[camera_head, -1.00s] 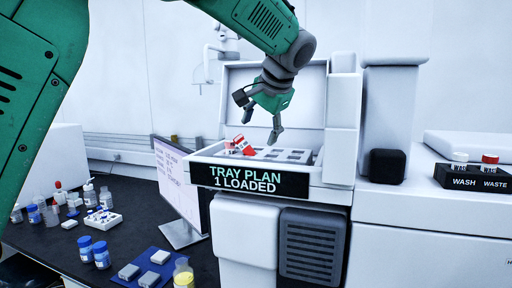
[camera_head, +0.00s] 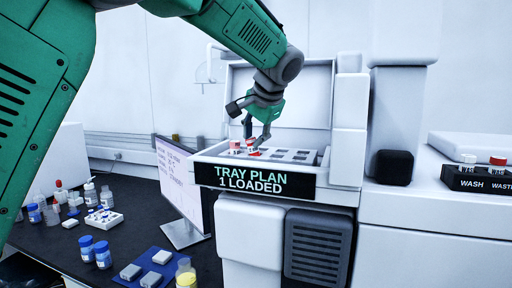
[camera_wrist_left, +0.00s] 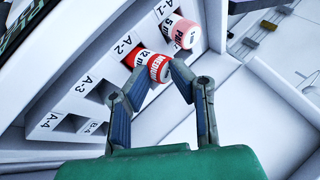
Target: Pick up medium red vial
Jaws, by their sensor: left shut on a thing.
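The medium red vial (camera_head: 252,147) is at the left of the open tray, and its red label shows "12 m" in the left wrist view (camera_wrist_left: 150,62), beside the mark A-2. My left gripper (camera_head: 255,139) reaches down from above and is shut on this vial. In the left wrist view the two fingertips (camera_wrist_left: 158,74) are on either side of it. A paler pink-red vial (camera_head: 235,146) stands beside it, near A-1 in the left wrist view (camera_wrist_left: 181,33). The fingers hide part of the red vial. My right gripper is not in view.
The tray (camera_head: 325,172) has several empty slots to the right and a raised lid behind. A monitor (camera_head: 180,195) stands left of it. The dark bench (camera_head: 130,240) holds several bottles. A wash and waste rack (camera_head: 480,180) is at the right.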

